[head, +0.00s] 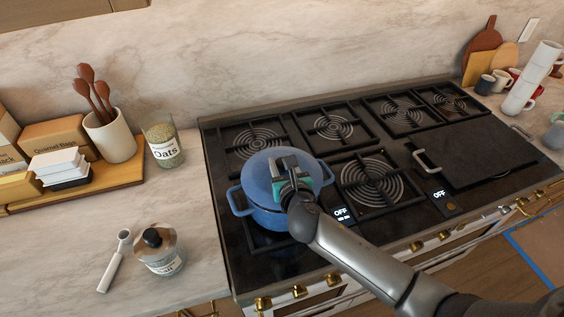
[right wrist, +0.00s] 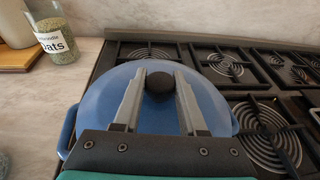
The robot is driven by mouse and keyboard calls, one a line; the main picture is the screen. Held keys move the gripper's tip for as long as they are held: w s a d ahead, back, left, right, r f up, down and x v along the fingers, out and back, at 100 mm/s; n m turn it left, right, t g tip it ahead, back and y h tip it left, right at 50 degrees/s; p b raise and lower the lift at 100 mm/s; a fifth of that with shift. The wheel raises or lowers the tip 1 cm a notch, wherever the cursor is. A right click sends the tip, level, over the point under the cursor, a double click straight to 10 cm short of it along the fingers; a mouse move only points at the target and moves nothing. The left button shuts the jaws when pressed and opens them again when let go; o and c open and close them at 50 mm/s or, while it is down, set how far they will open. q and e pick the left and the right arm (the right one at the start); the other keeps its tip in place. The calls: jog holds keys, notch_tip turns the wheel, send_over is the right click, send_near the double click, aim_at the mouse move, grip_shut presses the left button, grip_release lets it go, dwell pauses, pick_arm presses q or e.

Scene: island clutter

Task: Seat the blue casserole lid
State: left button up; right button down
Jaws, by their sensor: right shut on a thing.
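The blue casserole (head: 268,220) stands on the front left burner of the stove, with a loop handle on each side. The blue lid (head: 258,170) is over its opening; it also shows in the right wrist view (right wrist: 105,98). I cannot tell whether its rim touches the pot all round. My right gripper (head: 288,166) is over the lid, shut on its dark round knob (right wrist: 160,84). The gripper hides part of the lid's right side in the head view. My left gripper is not in view.
The stove's other grates (head: 373,180) are empty, and a black griddle plate (head: 475,150) lies at the right. An oats jar (head: 162,142), a glass bottle (head: 160,254) and a white-handled tool (head: 114,262) stand or lie on the left counter. A utensil crock (head: 112,137) is farther back.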

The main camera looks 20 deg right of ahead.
jog(key=shift+f+b, duration=0.65)
jog(key=shift+f, duration=0.25)
jog(key=shift+c, duration=1.9)
grip_release()
jog(key=shift+f, duration=0.1)
jog(key=shift+s, duration=0.1)
jog(key=v, duration=1.5)
jog(key=shift+p, duration=0.35)
